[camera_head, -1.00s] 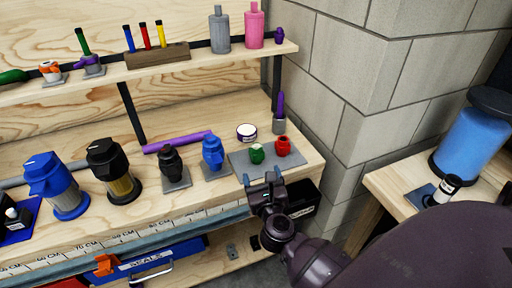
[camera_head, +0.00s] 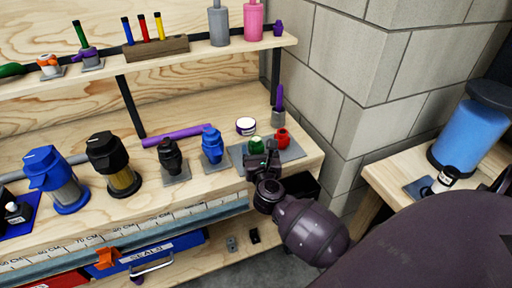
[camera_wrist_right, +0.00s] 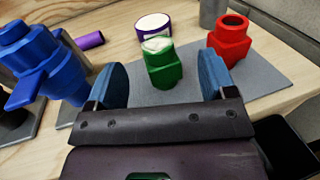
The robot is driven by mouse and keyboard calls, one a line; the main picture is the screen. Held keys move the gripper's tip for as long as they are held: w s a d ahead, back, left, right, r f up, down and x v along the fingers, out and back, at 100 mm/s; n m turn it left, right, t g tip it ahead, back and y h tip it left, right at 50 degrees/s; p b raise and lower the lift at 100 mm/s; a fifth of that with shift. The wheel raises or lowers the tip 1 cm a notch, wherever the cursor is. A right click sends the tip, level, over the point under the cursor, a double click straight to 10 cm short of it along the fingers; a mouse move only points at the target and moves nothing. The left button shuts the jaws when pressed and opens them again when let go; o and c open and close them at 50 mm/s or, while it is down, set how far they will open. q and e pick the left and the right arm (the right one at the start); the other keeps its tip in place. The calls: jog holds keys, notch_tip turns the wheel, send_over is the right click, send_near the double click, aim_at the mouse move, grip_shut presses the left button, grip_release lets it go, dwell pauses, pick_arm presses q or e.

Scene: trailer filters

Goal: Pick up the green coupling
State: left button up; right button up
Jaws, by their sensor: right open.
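The green coupling (camera_head: 256,145) stands upright on a grey mat (camera_head: 292,152) at the right end of the workbench. It also shows in the right wrist view (camera_wrist_right: 163,66), with a pale top. My right gripper (camera_head: 261,153) is at the near side of the coupling. In the right wrist view its two blue fingers (camera_wrist_right: 162,84) are apart, with the coupling between and slightly beyond them; neither finger visibly touches it. My left gripper is not in view.
A red coupling (camera_wrist_right: 230,39) stands on the same mat to the right. A white-topped purple jar (camera_head: 246,126) stands just behind the green one. A blue fitting (camera_head: 212,145) stands to the left. A block wall (camera_head: 340,90) bounds the right.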

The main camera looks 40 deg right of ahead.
aim_at(256, 146)
jog(key=shift+x, duration=1.45)
jog(key=c, duration=1.1)
